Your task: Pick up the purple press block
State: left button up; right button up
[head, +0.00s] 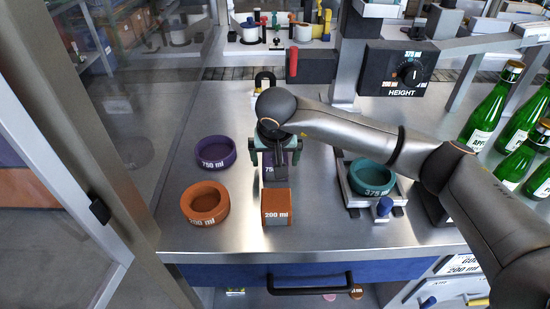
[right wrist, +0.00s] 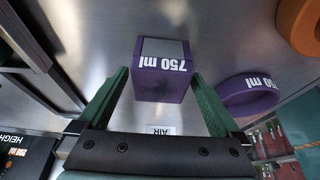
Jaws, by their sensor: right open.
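The purple press block (right wrist: 160,92), marked 750 ml, stands on the steel worktop. In the head view only parts of the block (head: 267,163) show beneath my right gripper (head: 276,150), just behind the orange block. In the right wrist view, the green fingers of my right gripper (right wrist: 162,78) are spread wide, one on each side of the purple block. A gap shows on both sides, and nothing is held. My left gripper is not in view.
An orange 200 ml block (head: 276,208) stands just in front. A purple ring (head: 215,153) and an orange ring (head: 205,203) lie to the left. A teal 375 ml ring (head: 371,178) sits on a fixture at right. Green bottles (head: 490,108) stand far right.

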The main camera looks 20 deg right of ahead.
jog(key=shift+c, duration=0.2)
jog(key=c, duration=1.3)
jog(key=shift+r, duration=0.1)
jog(key=shift+c, duration=0.2)
